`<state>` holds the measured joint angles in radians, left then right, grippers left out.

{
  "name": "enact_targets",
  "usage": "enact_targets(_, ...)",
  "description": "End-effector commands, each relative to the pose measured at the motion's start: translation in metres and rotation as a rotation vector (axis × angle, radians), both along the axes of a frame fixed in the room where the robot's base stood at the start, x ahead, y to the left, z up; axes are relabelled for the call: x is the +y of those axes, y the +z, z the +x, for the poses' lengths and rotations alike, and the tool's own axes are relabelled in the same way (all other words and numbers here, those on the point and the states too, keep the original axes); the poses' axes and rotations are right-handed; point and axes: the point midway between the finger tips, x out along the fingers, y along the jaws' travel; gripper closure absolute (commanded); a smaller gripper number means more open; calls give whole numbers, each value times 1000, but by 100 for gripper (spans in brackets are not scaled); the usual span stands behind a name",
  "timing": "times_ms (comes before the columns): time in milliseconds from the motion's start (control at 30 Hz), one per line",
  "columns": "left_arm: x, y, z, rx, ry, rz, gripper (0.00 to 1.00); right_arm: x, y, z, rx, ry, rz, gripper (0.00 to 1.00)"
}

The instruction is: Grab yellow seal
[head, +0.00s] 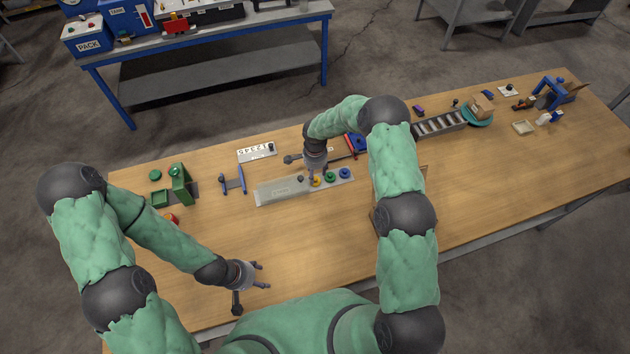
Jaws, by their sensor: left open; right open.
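The yellow seal (316,182) sits in a row on a long grey plate (270,193) near the middle of the wooden table. A green seal (330,177) and a blue seal (345,173) stand to its right, and a small dark piece (300,178) to its left. My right gripper (318,176) points down over the yellow seal, open, with its fingers partly covering it. I cannot tell whether the fingers touch the seal. My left gripper (263,276) is open and empty over the table's front left part.
A green stand (180,184), a blue bracket (233,181) and a white numbered plate (257,152) lie left of and behind the grey plate. Free table lies in front of the plate.

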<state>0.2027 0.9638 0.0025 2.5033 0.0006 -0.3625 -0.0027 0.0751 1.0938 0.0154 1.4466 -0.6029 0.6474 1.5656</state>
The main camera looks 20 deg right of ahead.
Motion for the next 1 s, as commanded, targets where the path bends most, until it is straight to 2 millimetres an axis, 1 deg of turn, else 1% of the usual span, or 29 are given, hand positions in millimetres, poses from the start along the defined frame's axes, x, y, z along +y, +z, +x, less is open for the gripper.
enact_targets(100, 0, 5, 0, 0, 0, 0, 42, 3, -15, -2, 4, 0, 0, 48)
enact_targets(300, 0, 8, 0, 0, 0, 0, 42, 4, -36, -2, 2, -1, 0, 48)
enact_targets(433, 0, 8, 0, 0, 0, 0, 42, 4, -42, -2, 1, -1, 0, 48)
enact_targets(667, 0, 8, 0, 0, 0, 0, 42, 4, -42, -2, 1, -1, 0, 48)
enact_targets(700, 0, 8, 0, 0, 0, 0, 42, 4, -42, -2, 1, -1, 0, 60)
enact_targets(767, 0, 8, 0, 0, 0, 0, 42, 4, -42, -2, 1, 0, 0, 76)
enact_targets(1000, 0, 8, 0, 0, 0, 0, 42, 4, -42, -2, 1, 0, 0, 77)
